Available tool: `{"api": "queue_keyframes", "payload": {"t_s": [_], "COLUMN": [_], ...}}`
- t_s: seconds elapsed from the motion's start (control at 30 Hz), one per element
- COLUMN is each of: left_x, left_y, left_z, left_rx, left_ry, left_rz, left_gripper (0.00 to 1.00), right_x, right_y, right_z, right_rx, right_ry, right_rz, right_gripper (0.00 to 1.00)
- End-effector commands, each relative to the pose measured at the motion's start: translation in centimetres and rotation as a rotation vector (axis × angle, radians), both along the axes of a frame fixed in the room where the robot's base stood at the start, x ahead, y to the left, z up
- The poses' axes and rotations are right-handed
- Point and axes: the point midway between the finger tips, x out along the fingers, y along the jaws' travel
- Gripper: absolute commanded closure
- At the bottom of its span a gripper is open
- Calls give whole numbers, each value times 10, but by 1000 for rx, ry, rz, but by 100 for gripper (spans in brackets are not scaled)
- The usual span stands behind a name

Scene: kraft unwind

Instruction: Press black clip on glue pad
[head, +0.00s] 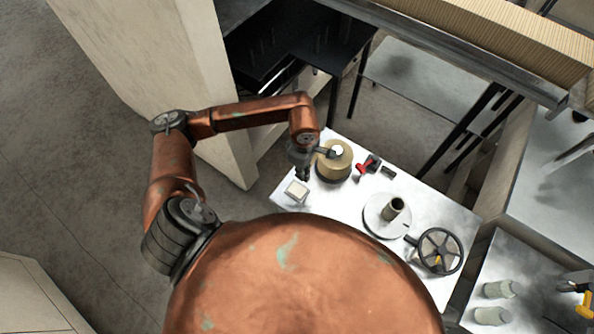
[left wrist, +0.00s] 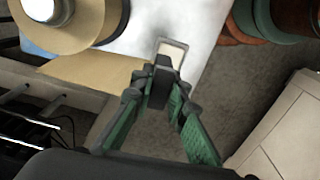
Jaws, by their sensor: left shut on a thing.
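My left gripper (head: 303,176) hangs over the left corner of the white table. It also shows in the left wrist view (left wrist: 162,82), with its green-sided fingers closed on the black clip (left wrist: 159,88). The clip is a small dark block between the fingertips. The glue pad (head: 296,191) is a small pale square with a grey rim, lying near the table's left corner. In the left wrist view the pad (left wrist: 173,52) lies just beyond the clip, partly covered by it. I cannot tell whether clip and pad touch. My right gripper is not in view.
A kraft paper roll (head: 334,167) stands close right of my left gripper; its loose brown sheet (left wrist: 95,69) shows in the wrist view. A red-handled tool (head: 367,166), a round plate (head: 376,226) with a dark tube (head: 393,208), and a handwheel (head: 440,251) lie farther right.

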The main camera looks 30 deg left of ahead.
Motion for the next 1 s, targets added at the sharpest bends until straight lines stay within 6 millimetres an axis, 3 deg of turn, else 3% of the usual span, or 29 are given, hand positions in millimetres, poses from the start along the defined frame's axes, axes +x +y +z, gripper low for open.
{"api": "queue_keyframes", "payload": {"t_s": [0.03, 0.2, 0.4, 0.67, 1.0], "left_x": [-4, -13, -18, -19, -19], "left_y": [2, 7, 11, 11, 11], "left_z": [3, -5, -11, -21, -53], "left_rx": [0, 1, 4, 5, 5], "left_ry": [5, 5, 4, 5, 6], "left_rz": [116, 480, 708, 749, 748], "left_gripper": [100, 100, 100, 100, 100], "right_x": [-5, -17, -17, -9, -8], "right_y": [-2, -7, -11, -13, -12], "right_z": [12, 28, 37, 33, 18], "right_rx": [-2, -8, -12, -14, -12], "right_ry": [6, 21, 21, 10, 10], "right_rz": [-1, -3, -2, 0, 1], "right_gripper": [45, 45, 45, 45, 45]}}
